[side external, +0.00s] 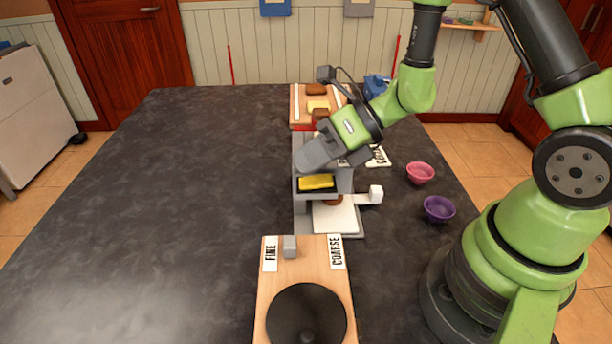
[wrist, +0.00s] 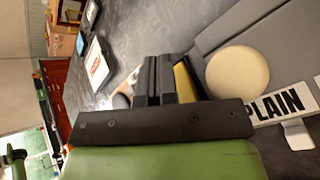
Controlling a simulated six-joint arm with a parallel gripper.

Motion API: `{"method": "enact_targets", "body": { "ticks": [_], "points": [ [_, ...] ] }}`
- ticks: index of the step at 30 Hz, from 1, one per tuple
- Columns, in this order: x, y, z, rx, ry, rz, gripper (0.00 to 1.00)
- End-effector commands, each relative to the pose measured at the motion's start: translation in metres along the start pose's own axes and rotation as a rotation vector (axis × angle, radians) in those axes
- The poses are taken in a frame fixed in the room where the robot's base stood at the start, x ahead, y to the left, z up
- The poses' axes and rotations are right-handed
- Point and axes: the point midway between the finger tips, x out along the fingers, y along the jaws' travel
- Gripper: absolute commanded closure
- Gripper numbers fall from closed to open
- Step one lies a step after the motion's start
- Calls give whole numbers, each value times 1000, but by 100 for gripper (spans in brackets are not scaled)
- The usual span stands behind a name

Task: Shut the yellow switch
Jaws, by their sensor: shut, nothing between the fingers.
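The yellow switch (side external: 316,182) sits in a dark recess on the front of a grey machine (side external: 344,184). Whether it is tilted up or pressed down is unclear. My gripper (side external: 312,161) is just above and behind the switch in the side view, over the machine. In the wrist view my gripper's black fingers (wrist: 164,68) are together and hold nothing. A yellow strip, likely the switch (wrist: 185,84), shows right beside the fingers, partly hidden by them. I cannot tell whether they touch.
A white-ended lever (side external: 375,194) sticks out at the machine's right. A wooden board (side external: 312,270) with FINE and COARSE labels stands in front, with a black disc (side external: 306,316). Pink (side external: 420,172) and purple (side external: 439,209) bowls stand right. The table's left side is clear.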

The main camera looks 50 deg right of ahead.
Motion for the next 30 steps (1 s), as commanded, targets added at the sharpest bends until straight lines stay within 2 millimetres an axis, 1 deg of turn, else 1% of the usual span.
{"method": "enact_targets", "body": {
  "ticks": [4,15,30],
  "points": [
    [-5,4,4,-1,-1,0,100],
    [-8,5,5,0,-1,-1,100],
    [-39,28,28,0,-3,-1,100]
  ]
}}
